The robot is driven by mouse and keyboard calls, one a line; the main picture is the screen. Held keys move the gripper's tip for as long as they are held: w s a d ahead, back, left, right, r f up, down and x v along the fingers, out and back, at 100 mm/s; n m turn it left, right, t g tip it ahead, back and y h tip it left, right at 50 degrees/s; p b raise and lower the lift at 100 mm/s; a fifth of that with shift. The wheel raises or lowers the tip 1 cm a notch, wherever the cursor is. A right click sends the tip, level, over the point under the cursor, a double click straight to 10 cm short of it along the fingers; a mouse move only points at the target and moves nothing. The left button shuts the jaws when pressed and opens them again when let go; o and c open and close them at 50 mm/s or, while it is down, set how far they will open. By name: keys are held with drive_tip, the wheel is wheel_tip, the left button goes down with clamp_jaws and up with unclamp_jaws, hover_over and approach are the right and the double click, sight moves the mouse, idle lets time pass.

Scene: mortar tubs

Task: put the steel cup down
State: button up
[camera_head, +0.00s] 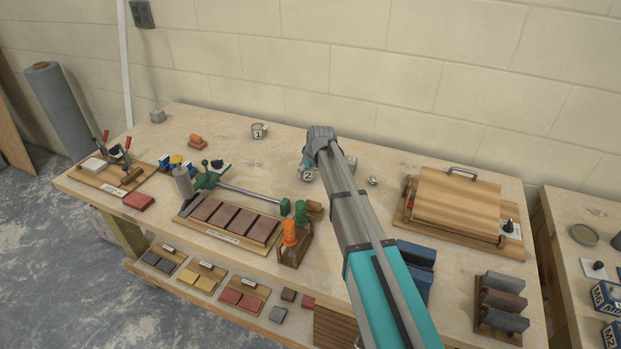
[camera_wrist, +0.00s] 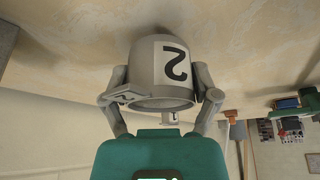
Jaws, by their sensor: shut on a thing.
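The steel cup marked 2 (camera_head: 307,176) is at the back middle of the bench, partly hidden by my arm. In the wrist view the cup (camera_wrist: 172,66) sits between the two fingers of my gripper (camera_wrist: 163,92), which are shut on its sides. That view is upside down; the cup's open rim faces away from the bench top, so it looks upright. I cannot tell whether its base touches the bench. A second steel cup, marked 1 (camera_head: 258,131), stands farther back and left; it also shows small in the wrist view (camera_wrist: 170,117).
The wooden bench (camera_head: 235,108) is bare around cup 1. A green clamp bar (camera_head: 245,193) and a tray of brown blocks (camera_head: 222,233) lie in front left. A wooden press (camera_head: 455,203) stands right. A small metal piece (camera_head: 372,181) lies right of my arm.

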drive_tip(key=shift+f+b, duration=0.35)
drive_tip(key=shift+f, duration=0.3)
drive_tip(key=shift+f, duration=0.15)
drive_tip(key=o, duration=1.2)
drive_tip(key=shift+c, duration=0.2)
drive_tip(key=shift+r, duration=0.2)
drive_tip(key=p+v, duration=1.1)
drive_tip(key=v, duration=0.1)
drive_tip(key=shift+f, duration=0.1)
drive_tip(key=s+d+m+g, duration=0.1)
drive_tip(key=s+d+m, duration=0.1)
drive_tip(key=s+d, duration=0.3)
drive_tip(key=s+d+f+m+g+h, duration=0.1)
drive_tip(key=s+d, duration=0.4)
drive_tip(key=s, duration=0.8)
drive_tip(key=s+d+m+g+h, duration=0.1)
drive_tip(key=s+d+m, duration=0.2)
drive_tip(key=s, duration=0.7)
drive_tip(key=d, duration=0.2)
drive_tip(key=shift+d+f+m+g, duration=0.2)
drive_tip(key=shift+d+m+g, duration=0.1)
drive_tip(key=shift+d+m, duration=0.1)
drive_tip(key=shift+s, duration=0.1)
